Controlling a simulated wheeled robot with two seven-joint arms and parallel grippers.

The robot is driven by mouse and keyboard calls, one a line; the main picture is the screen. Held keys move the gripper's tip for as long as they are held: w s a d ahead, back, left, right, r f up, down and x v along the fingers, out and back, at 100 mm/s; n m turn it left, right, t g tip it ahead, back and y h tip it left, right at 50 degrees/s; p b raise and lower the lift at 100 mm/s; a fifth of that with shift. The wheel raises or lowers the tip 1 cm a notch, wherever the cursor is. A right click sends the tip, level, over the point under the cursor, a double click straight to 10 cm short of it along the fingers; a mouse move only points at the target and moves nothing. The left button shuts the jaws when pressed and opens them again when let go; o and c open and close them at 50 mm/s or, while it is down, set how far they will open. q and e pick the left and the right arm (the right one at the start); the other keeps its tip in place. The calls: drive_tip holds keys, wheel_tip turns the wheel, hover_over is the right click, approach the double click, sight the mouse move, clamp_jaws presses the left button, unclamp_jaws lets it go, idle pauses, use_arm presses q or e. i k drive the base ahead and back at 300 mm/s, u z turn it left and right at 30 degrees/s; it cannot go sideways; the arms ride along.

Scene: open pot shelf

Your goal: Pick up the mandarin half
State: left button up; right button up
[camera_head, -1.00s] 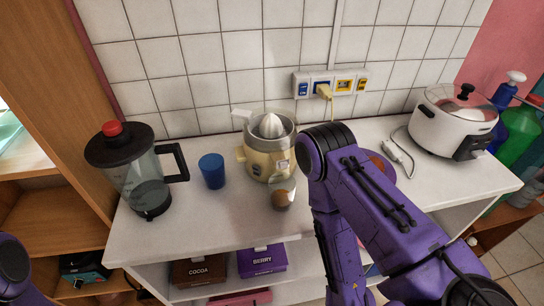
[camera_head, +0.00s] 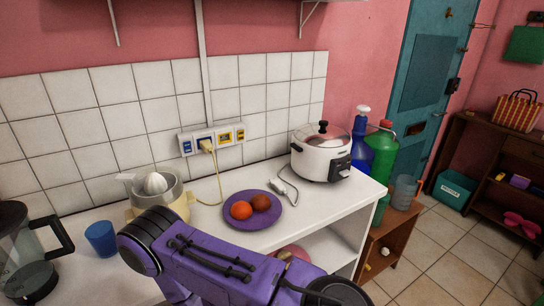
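A purple plate (camera_head: 240,222) lies on the white countertop between the juicer and the rice cooker. On it sit two round orange fruits side by side. The left one (camera_head: 241,210) is bright orange-red and the right one (camera_head: 261,202) is darker and browner. I cannot tell whether either is a mandarin half, as no cut face clearly shows. My purple right arm crosses the lower middle of the view, in front of the plate. Neither of my grippers is in view.
A cream juicer (camera_head: 157,193), blue cup (camera_head: 101,239) and blender (camera_head: 22,255) stand at left. A white rice cooker (camera_head: 321,155) stands right of the plate, its cord (camera_head: 290,189) near the plate.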

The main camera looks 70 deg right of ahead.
sight(240, 210)
drive_tip(key=k, duration=0.7)
drive_tip(key=z, duration=1.7)
drive_tip(key=i, duration=0.25)
drive_tip(key=z, duration=0.15)
